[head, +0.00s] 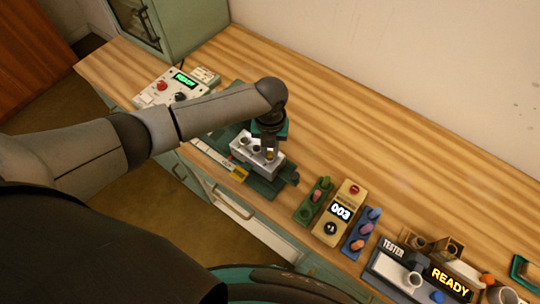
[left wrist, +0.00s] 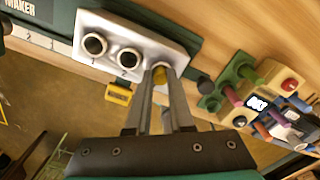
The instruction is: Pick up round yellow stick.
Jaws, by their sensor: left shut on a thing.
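The round yellow stick (left wrist: 159,74) stands at the third, right-hand hole of a white block (left wrist: 112,38) in the left wrist view. Only a short yellow piece shows between my fingers. My left gripper (left wrist: 160,88) is shut on it, reaching down from above. In the head view my left gripper (head: 269,150) is at the right end of the white block (head: 246,163). The block's other two holes look dark and empty. I cannot tell whether the stick is still seated in its hole. My right gripper is not in view.
A white box with a READY screen (head: 160,92) stands left. Right of the block are a green peg rack (head: 309,207), a yellow counter box (head: 339,213), a blue peg rack (head: 360,233) and the tester (head: 388,267). The table behind the block is clear.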

